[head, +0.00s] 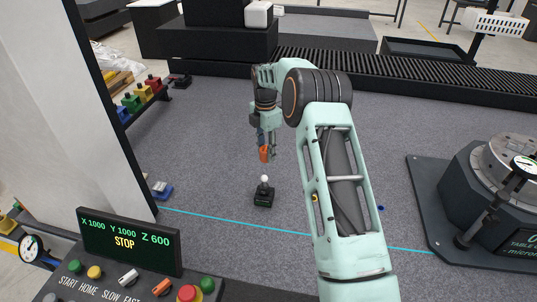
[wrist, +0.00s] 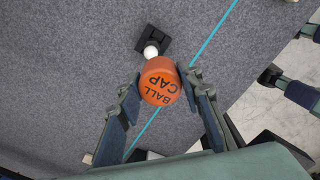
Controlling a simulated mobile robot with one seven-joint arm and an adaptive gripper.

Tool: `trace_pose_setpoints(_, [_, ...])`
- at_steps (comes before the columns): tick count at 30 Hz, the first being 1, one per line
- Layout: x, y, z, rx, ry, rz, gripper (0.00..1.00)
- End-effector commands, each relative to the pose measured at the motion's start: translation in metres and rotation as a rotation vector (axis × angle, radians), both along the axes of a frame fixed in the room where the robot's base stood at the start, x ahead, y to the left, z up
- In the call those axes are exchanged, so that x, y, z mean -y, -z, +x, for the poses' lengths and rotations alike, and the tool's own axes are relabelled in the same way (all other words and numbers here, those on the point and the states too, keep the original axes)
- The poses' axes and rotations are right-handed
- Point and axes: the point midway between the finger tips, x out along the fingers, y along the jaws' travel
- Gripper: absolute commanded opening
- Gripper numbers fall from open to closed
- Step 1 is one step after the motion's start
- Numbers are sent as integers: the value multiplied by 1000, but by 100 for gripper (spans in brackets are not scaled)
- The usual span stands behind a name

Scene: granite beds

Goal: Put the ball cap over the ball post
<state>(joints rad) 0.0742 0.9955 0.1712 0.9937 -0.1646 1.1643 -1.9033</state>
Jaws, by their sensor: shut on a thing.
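The ball cap is a small orange cylinder (wrist: 159,80) with "BALL CAP" lettered on its top. My gripper (wrist: 158,90) is shut on it, one finger on each side. In the head view the orange cap (head: 264,154) hangs from my gripper (head: 266,146), above the grey surface. The ball post (head: 264,192) is a black base with a white ball on top. It stands upright in front of the cap in the head view, apart from it. In the wrist view the post's white ball (wrist: 151,50) shows just beyond the cap's edge, and its black base (wrist: 153,37) is partly hidden.
A control panel (head: 128,240) is at the front left and a round table unit (head: 490,190) at the right. A cyan line (head: 200,214) crosses the grey bed (head: 220,120). A small blue block (head: 162,189) lies left of the post. The bed around the post is clear.

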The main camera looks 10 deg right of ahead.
Motion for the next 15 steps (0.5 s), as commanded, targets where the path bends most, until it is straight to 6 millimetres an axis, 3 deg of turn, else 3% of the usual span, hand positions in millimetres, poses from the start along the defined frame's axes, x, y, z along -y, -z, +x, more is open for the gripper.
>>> trace_pose_setpoints(5, [2, -3, 13, 0, 18, 7, 21])
trace_pose_setpoints(15, [3, -1, 16, -1, 25, 7, 21])
